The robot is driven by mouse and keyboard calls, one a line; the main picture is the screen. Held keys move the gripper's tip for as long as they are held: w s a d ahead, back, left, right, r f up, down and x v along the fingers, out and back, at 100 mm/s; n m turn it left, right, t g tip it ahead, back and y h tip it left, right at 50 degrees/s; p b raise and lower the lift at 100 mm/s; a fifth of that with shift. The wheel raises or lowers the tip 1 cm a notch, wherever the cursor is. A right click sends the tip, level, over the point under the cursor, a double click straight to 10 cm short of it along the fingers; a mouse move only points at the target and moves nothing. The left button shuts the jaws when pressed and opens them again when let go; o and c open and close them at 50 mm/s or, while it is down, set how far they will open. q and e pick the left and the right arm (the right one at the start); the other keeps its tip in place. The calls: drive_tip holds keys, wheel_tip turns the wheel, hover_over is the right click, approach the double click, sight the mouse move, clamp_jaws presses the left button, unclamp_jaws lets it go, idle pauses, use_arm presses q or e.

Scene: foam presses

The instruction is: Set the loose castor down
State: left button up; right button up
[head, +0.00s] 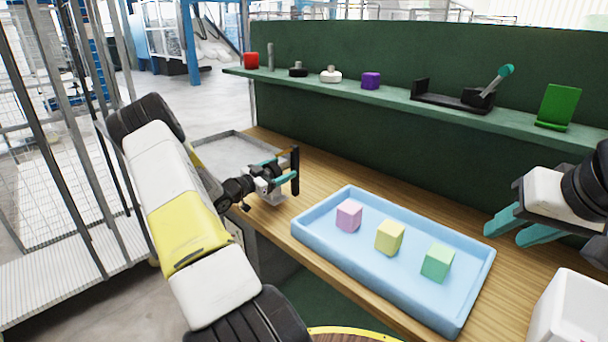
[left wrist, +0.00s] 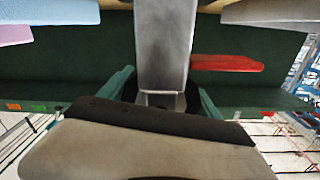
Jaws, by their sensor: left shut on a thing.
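My left gripper (head: 286,169) is over the left end of the wooden bench, its teal fingers shut on the castor. In the left wrist view the castor shows as a grey metal piece (left wrist: 165,45) between the teal fingers, with a dark round part behind it. In the head view the castor is partly hidden by the gripper, and a dark upright piece (head: 295,168) shows at the fingertips. I cannot tell whether the castor touches the bench. My right gripper (head: 508,232) is at the right, its teal fingers apart and empty.
A blue tray (head: 340,262) holds pink (head: 349,215), yellow (head: 389,237) and green (head: 437,262) foam cubes. A grey tray (head: 222,152) lies behind my left gripper. A green shelf (head: 400,101) carries small parts. A white bin (head: 572,308) stands front right. Bare bench (head: 330,169) lies behind the blue tray.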

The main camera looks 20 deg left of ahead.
use_arm(q)
drive_tip(key=shift+w+d+f, duration=0.1)
drive_tip(key=shift+w+f, duration=0.2)
drive_tip(key=shift+f, duration=0.55)
drive_tip(key=shift+w+d+f, duration=0.1)
drive_tip(key=shift+w+f, duration=0.15)
drive_tip(key=shift+f, duration=0.6)
drive_tip(key=shift+f, duration=0.1)
drive_tip(key=o, duration=1.9)
drive_tip(key=v, duration=1.2)
